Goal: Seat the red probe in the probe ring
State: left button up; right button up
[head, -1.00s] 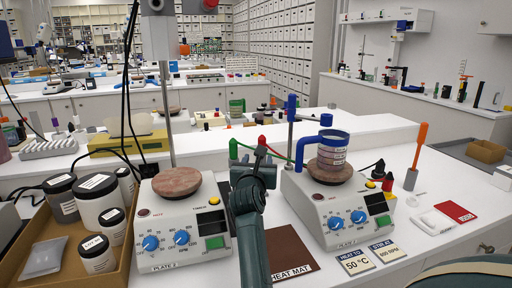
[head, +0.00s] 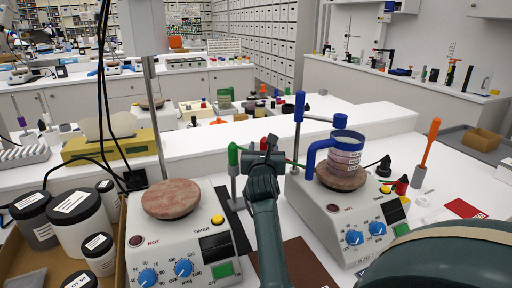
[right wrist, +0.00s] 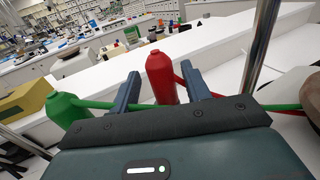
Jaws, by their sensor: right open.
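The red probe (right wrist: 160,80) stands upright between the two fingers of my right gripper (head: 262,155) in the right wrist view. The fingers are open, one on each side of it, with a gap visible on the left. In the head view my gripper mostly hides the probe. A red cable runs from it to the right. A green probe (right wrist: 66,110) stands to the left, outside the fingers; it also shows in the head view (head: 233,155). A blue holder (head: 340,120) extends right from a blue-topped rod (head: 299,106); I cannot tell if it is the probe ring. My left gripper is not in view.
A hotplate (head: 180,255) with a bare round top stands left of my right arm. Another hotplate (head: 325,215) on the right carries a blue-handled beaker (head: 345,150). Jars (head: 75,222) stand in a box at far left. A metal rod (right wrist: 264,40) rises right of the gripper.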

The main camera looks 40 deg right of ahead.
jog(key=shift+w+d, duration=0.1)
jog(key=shift+d, duration=0.15)
jog(key=shift+r, duration=0.1)
grip_shut()
dwell(0.4)
